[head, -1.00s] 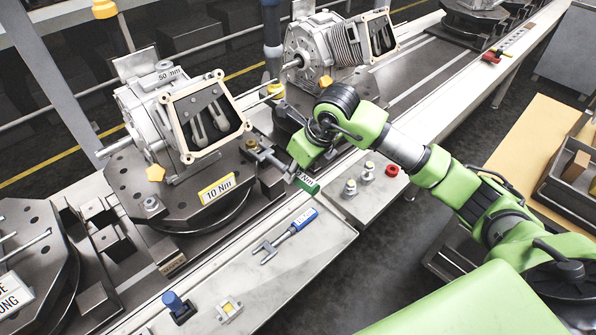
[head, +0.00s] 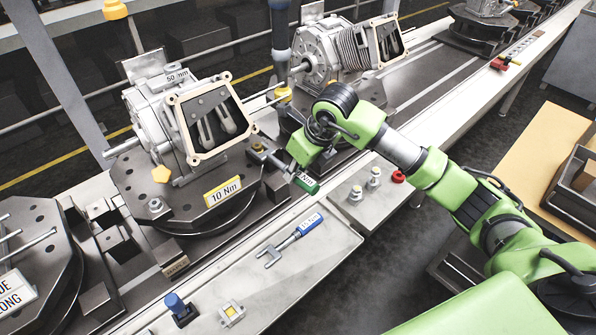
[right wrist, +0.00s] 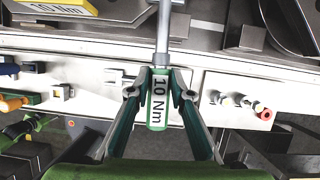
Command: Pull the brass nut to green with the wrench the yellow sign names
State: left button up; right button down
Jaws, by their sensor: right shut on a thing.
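The yellow sign (head: 222,191) on the near fixture reads 10 Nm. My right gripper (right wrist: 158,88) is shut on the green-handled wrench (right wrist: 158,112), whose label reads 10 Nm. In the head view its green handle end (head: 306,184) shows below my gripper, and its shaft runs up-left toward the fixture. A small brass-coloured piece, apparently the brass nut (head: 257,147), is at the wrench's far end. I cannot tell how the jaw sits on it. My left gripper is not in view.
A blue-handled wrench (head: 290,237) lies on the front ledge; its label is too small to read surely. A red button (head: 398,176) and two pale buttons are on a panel to the right. A grey gearbox housing (head: 205,122) stands on the fixture. Another gearbox (head: 325,55) is behind.

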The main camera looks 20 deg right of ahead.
jog(key=shift+w+a+r, duration=0.1)
jog(key=shift+w+a, duration=0.15)
jog(key=shift+w, duration=0.35)
jog(key=shift+a, duration=0.1)
dwell(0.4)
jog(key=shift+s+a+m+h, duration=0.2)
jog(key=shift+s+a+m, duration=0.05)
jog(key=shift+a+m, duration=0.3)
jog(key=shift+s+a+m+h, duration=0.2)
jog(key=shift+a+m, duration=0.25)
jog(key=shift+a, duration=0.1)
jog(key=shift+a, duration=0.1)
jog(key=shift+s+a+m+h, duration=0.2)
jog(key=shift+a+m+h, duration=0.2)
jog(key=shift+a+m, duration=0.65)
jog(key=shift+a, duration=0.1)
jog(key=shift+a+m, duration=0.65)
jog(key=shift+a, duration=0.2)
